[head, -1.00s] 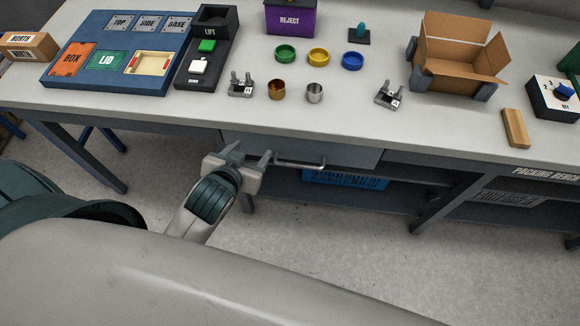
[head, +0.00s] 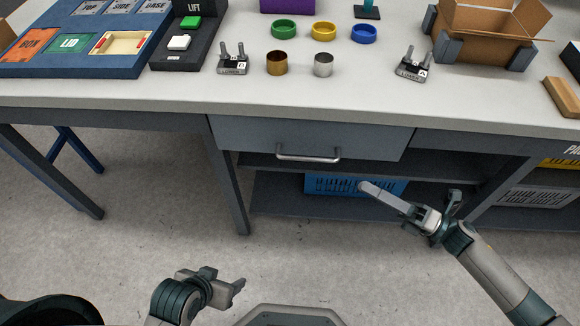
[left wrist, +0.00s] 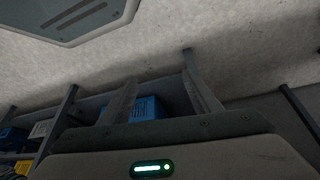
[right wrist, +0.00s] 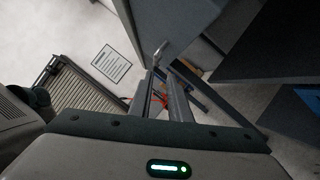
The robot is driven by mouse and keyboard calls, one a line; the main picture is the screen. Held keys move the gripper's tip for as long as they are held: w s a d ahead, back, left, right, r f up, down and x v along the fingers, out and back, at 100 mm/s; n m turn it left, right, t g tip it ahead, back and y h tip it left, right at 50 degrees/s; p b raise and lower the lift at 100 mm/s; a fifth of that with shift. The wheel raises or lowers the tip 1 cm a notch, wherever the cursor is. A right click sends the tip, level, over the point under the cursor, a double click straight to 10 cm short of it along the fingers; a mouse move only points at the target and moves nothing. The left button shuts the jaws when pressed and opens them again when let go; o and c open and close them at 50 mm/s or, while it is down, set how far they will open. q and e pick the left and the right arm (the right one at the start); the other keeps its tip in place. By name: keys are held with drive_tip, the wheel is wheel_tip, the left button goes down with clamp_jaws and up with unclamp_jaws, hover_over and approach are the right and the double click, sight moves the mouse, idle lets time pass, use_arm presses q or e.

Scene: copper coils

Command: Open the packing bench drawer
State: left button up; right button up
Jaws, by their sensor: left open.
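The packing bench drawer (head: 370,142) is a grey front under the bench top in the head view, and it looks closed. Its silver bar handle (head: 308,157) is fully visible and nothing touches it. My left gripper (head: 226,282) is below and left of the handle, out over the floor, open and empty. Its spread fingers show in the left wrist view (left wrist: 160,85). My right gripper (head: 385,197) is below and right of the handle, apart from it, with a finger pointing left. In the right wrist view (right wrist: 161,75) its fingers have a narrow empty gap, with a silver bar just beyond.
The bench top (head: 160,92) holds cups, coloured rings, small stands and an open cardboard box (head: 485,30). A blue crate (head: 330,184) sits on the lower shelf. A bench leg (head: 230,185) stands left of the drawer. The floor in front is clear.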

use_arm(q)
drive_tip(key=shift+s+f, duration=0.2)
drive_tip(key=shift+s, duration=0.05)
use_arm(e)
drive_tip(key=shift+s+a+r+n+g, duration=0.25)
drive_tip(key=shift+s+r+n+g, duration=0.05)
drive_tip(key=shift+s+n+g, duration=0.1)
drive_tip(key=shift+w, duration=0.15)
drive_tip(key=p, duration=0.3)
approach(304, 158)
drive_tip(key=x, duration=0.8)
drive_tip(key=shift+w+a+f, duration=0.15)
drive_tip(key=shift+w+a, duration=0.05)
drive_tip(key=shift+x, duration=0.85)
use_arm(q)
drive_tip(key=a, duration=0.1)
drive_tip(key=s+a+g, duration=0.1)
drive_tip(key=s+a+g+y, duration=0.1)
drive_tip(key=shift+a+f, duration=0.1)
drive_tip(key=shift+f, duration=0.15)
drive_tip(key=shift+w, duration=0.1)
use_arm(e)
drive_tip(key=shift+c, duration=0.7)
